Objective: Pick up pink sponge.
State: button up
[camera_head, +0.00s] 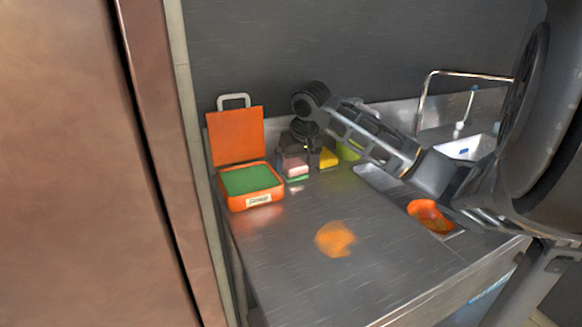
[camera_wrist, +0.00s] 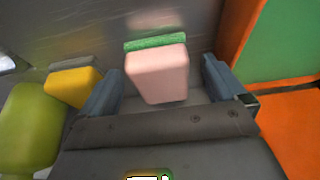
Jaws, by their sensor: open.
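The pink sponge (camera_wrist: 157,75) is a block with a green scouring layer on one face. In the wrist view it sits between the two spread fingers of my gripper (camera_wrist: 163,88), with gaps on both sides. In the head view the sponge (camera_head: 293,165) stands on the steel counter, right of the orange case, and my gripper (camera_head: 297,148) is over it from above and behind. My gripper is open, and part of the sponge is hidden behind it in the head view.
An open orange case (camera_head: 252,198) with a green inside stands close on the left. A yellow sponge (camera_head: 328,157) and a yellow-green object (camera_head: 348,150) stand close on the right. The back wall (camera_head: 280,60) is near. The front counter is clear around an orange stain (camera_head: 335,239).

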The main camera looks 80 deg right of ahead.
aim_at(296, 161)
jog(key=shift+w+d+f, duration=0.1)
jog(key=shift+d+f, duration=0.05)
jog(key=shift+f, duration=0.3)
jog(key=c, duration=1.1)
jog(key=shift+r, duration=0.45)
jog(key=r, duration=0.2)
jog(key=s+r, duration=0.1)
jog(key=shift+d+r, duration=0.25)
jog(key=shift+r, duration=0.1)
jog(key=s+d+r, duration=0.1)
jog(key=s+r, duration=0.1)
jog(key=s, duration=0.1)
jog(key=s+d+r+b, duration=0.1)
jog(key=s+d+r, duration=0.1)
jog(key=s, duration=0.1)
jog(key=s+d+r, duration=0.1)
jog(key=s+r, duration=0.1)
jog(key=s, duration=0.1)
jog(key=shift+s+d+r, duration=0.2)
jog(key=shift+s+d, duration=0.05)
jog(key=shift+d, duration=0.05)
